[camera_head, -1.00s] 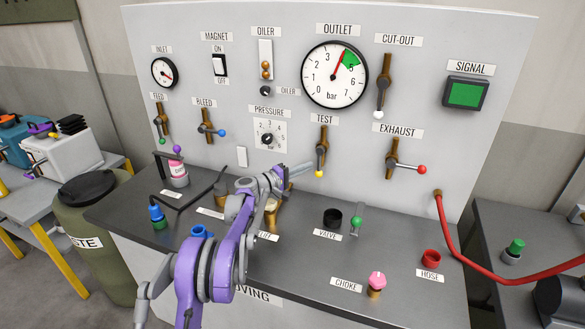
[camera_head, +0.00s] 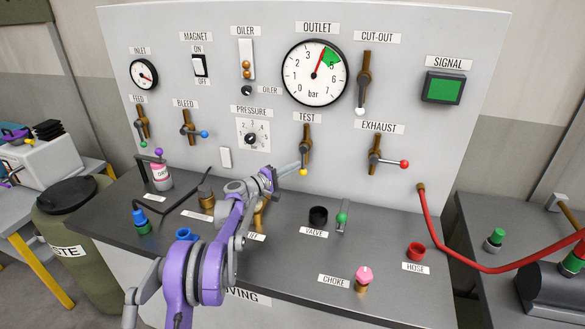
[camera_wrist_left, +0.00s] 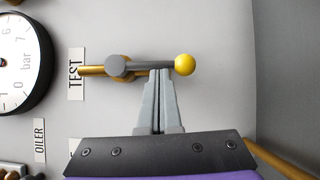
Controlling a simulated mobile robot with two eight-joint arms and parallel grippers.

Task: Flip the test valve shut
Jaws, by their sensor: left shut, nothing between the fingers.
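The test valve (camera_head: 305,145) is a brass fitting under the TEST label, with a grey lever ending in a yellow ball (camera_head: 303,172). The lever hangs straight down, in line with the brass pipe. In the left wrist view the lever (camera_wrist_left: 145,67) and yellow ball (camera_wrist_left: 185,65) lie across the picture. My left gripper (camera_head: 296,166) is shut and empty. Its fingertips (camera_wrist_left: 160,73) are at the lever just beside the ball; whether they touch it is unclear. My right gripper is not in view.
The exhaust valve (camera_head: 375,152) with a red ball is to the right, and the pressure dial (camera_head: 253,135) to the left. Below, the bench holds a black cup (camera_head: 318,215), a green-knobbed lever (camera_head: 342,217) and a pink choke knob (camera_head: 364,275). A red hose (camera_head: 440,245) hangs at right.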

